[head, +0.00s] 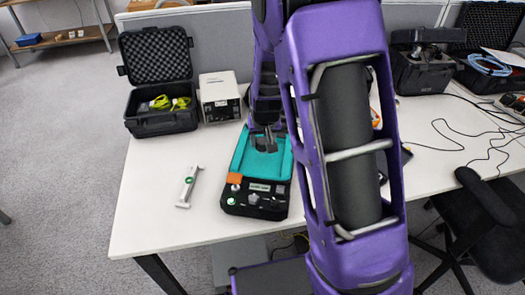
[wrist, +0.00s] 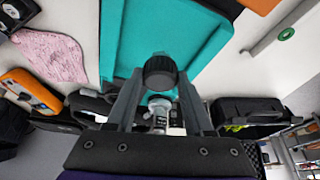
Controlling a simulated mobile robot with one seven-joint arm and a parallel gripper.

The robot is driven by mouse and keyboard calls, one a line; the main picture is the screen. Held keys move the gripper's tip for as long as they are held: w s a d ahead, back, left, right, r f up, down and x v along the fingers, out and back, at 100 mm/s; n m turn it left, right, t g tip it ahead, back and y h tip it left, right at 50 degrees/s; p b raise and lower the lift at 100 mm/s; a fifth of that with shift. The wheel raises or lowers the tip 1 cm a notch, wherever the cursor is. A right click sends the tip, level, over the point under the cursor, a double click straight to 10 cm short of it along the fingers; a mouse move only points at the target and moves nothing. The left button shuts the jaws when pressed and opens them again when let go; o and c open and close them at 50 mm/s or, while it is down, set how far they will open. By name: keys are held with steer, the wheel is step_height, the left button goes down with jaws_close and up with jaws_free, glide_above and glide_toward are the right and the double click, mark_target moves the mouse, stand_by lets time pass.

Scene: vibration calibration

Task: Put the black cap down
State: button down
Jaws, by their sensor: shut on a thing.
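The black cap (wrist: 160,72) is a round, dark piece with a ribbed side, between the fingertips in the wrist view. My gripper (wrist: 160,78) is shut on it. In the head view my gripper (head: 265,146) is over the teal tray area (head: 243,155) of the calibration unit (head: 255,200), and the cap cannot be made out there. The teal surface (wrist: 185,35) also lies behind the cap in the wrist view. I cannot tell whether the cap touches it. A silver cylindrical part (wrist: 160,110) shows between the fingers.
A silver bar with a green ring (head: 188,187) lies left of the unit on the white table (head: 150,215). An open black case (head: 160,110) with yellow-green contents and a white box (head: 220,97) stand behind. The front left tabletop is clear. Cables (head: 465,130) lie at right.

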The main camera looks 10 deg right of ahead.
mark_target(263, 150)
steer(key=shift+f, duration=1.75)
steer(key=shift+f+b, duration=0.15)
steer(key=shift+b, duration=0.2)
steer(key=shift+c, duration=1.4)
jaws_free()
steer(key=p+v, duration=0.2)
steer(key=v, duration=1)
steer(key=shift+p, duration=0.3)
